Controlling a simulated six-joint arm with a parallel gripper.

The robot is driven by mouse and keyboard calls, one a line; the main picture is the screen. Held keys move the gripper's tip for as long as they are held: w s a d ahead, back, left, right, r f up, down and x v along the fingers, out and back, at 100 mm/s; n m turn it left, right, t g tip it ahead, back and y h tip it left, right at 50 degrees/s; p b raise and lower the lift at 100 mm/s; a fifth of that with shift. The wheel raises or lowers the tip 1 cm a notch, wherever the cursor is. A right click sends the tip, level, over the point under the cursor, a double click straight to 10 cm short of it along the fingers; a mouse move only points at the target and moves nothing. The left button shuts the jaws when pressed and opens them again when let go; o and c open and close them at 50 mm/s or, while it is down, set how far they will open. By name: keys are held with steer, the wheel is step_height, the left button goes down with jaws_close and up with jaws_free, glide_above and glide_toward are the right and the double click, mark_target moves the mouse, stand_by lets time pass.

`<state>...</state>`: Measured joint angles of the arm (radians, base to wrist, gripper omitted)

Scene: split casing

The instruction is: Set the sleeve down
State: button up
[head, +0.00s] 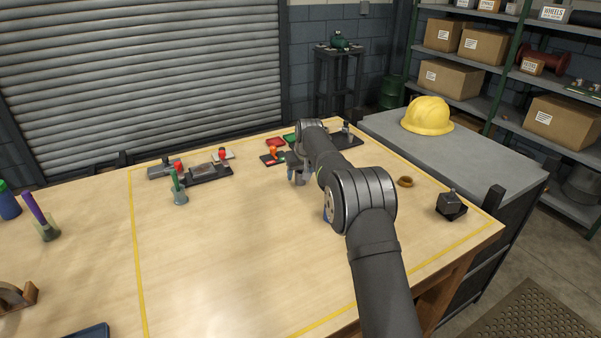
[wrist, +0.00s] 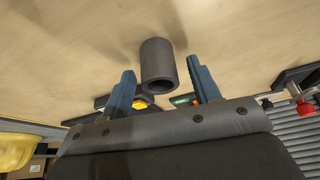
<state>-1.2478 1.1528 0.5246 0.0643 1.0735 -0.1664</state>
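The sleeve (wrist: 156,60) is a dark grey hollow cylinder. In the wrist view it is between the two blue fingers of my gripper (wrist: 160,66), with its round open end facing the camera. A visible gap separates it from each finger, so my gripper is open around it and not gripping it. The sleeve looks upright over the wooden tabletop; I cannot tell for certain whether its far end touches the wood. In the head view my gripper (head: 298,178) is low over the bench, and my arm hides much of that area.
The wooden bench (head: 230,260) is clear at front centre. A grey holder with a green peg (head: 179,190) and a dark fixture (head: 208,173) are to the left. A brown ring (head: 405,181) and a black block (head: 451,206) are to the right.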

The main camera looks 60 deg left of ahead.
steer(key=v, duration=1.2)
steer(key=shift+r, duration=0.25)
steer(key=shift+a+f, duration=0.15)
steer(key=x, duration=1.2)
steer(key=shift+f, duration=0.3)
step_height(320, 180, up, 3)
steer(key=shift+f, duration=0.15)
steer(key=shift+r, duration=0.45)
